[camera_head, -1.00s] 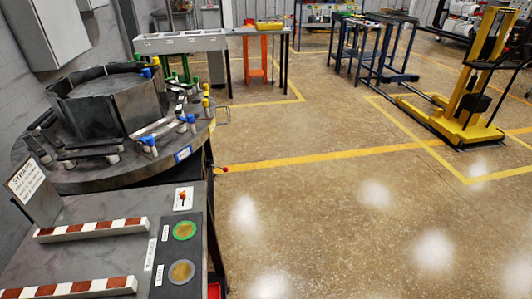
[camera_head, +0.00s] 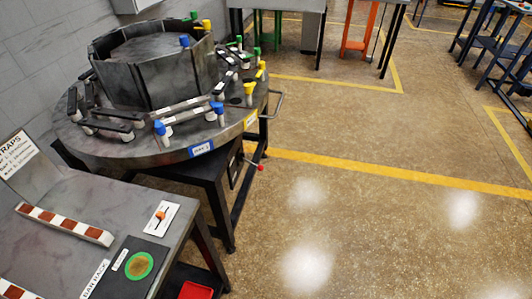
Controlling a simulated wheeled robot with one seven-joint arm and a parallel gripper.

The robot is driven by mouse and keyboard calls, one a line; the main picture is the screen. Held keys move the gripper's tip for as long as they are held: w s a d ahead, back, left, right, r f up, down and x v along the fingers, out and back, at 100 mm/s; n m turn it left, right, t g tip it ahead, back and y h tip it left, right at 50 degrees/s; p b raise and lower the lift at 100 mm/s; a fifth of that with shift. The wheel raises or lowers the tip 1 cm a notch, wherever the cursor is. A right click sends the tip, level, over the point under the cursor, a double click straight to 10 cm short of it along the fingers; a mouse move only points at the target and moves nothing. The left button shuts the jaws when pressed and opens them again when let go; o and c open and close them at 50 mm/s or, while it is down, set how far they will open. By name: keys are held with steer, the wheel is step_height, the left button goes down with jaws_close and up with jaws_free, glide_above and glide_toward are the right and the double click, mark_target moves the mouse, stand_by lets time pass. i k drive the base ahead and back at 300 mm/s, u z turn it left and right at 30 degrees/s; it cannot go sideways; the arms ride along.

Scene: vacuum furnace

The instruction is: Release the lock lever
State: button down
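A round dark metal turntable (camera_head: 172,150) stands on a dark frame at the left. A small lever with a red knob (camera_head: 261,168) sticks out from the frame below its right edge. This looks like the lock lever, though no label names it. A bent metal handle (camera_head: 279,104) juts from the turntable's right edge. A small orange toggle on a white plate (camera_head: 161,214) sits on the near bench. My gripper is not in view, and nothing touches the lever.
The near bench (camera_head: 62,240) fills the lower left, with red-and-white striped bars and a green-ringed disc. An eight-sided metal wall (camera_head: 150,75) and several coloured clamps stand on the turntable. Open floor (camera_head: 380,230) lies to the right. A wall and worktables stand behind.

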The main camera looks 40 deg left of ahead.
mark_target(260, 167)
steer(key=u, duration=0.45)
steer(key=i, duration=1.05)
steer(key=u, duration=1)
steer(key=i, duration=0.45)
steer(key=u, duration=0.2)
